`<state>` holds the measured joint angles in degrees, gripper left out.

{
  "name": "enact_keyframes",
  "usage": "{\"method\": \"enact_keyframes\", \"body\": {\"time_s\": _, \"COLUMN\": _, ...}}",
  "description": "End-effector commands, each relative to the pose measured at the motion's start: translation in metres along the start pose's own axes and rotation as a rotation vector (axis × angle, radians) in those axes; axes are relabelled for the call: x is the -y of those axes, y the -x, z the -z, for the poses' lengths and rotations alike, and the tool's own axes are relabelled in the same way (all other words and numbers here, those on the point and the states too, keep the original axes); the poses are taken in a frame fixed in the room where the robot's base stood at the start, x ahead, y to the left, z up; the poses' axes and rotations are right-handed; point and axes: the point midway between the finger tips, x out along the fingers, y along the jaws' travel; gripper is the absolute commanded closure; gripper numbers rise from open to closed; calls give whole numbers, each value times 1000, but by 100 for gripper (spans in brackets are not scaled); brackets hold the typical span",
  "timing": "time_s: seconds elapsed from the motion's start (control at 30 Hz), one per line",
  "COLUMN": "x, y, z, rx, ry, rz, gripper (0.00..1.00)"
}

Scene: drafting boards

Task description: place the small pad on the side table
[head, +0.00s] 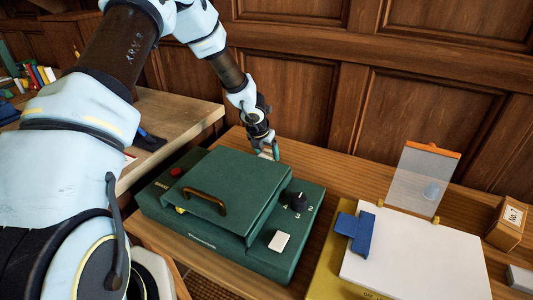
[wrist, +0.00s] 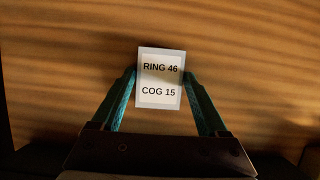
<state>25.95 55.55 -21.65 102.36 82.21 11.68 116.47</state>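A small white pad (wrist: 160,95), printed "RING 46" and "COG 15", is between the two teal fingers of my gripper (wrist: 160,73) in the wrist view. The fingertips meet its left and right edges, so the gripper looks shut on it. In the head view my gripper (head: 270,150) is low behind the green box, and a pale sliver of the pad (head: 264,154) shows beside a finger. Whether the pad touches the wood below is not clear. A lighter wooden table (head: 188,108) stands at the left, partly hidden by my arm.
The green box (head: 235,170) with a brass handle, knob and red button fills the middle of the darker bench (head: 345,180). A blue block (head: 355,229), white sheet (head: 412,258), clear upright panel (head: 421,180) and wooden block (head: 508,224) are at right. A dark blue object (head: 150,139) lies on the left table.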

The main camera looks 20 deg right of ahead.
Motion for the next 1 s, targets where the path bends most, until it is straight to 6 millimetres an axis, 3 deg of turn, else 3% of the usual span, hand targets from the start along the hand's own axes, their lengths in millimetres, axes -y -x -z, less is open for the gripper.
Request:
{"method": "enact_keyframes", "body": {"time_s": 0.2, "x": 0, "y": 0, "z": 0, "rx": 0, "ry": 0, "rz": 0, "gripper": 0}}
{"method": "enact_keyframes", "body": {"time_s": 0.53, "x": 0, "y": 8, "z": -2, "rx": 2, "ry": 0, "rz": 0, "gripper": 0}}
{"method": "enact_keyframes", "body": {"time_s": 1.0, "x": 0, "y": 98, "z": -1, "rx": 1, "ry": 1, "rz": 0, "gripper": 0}}
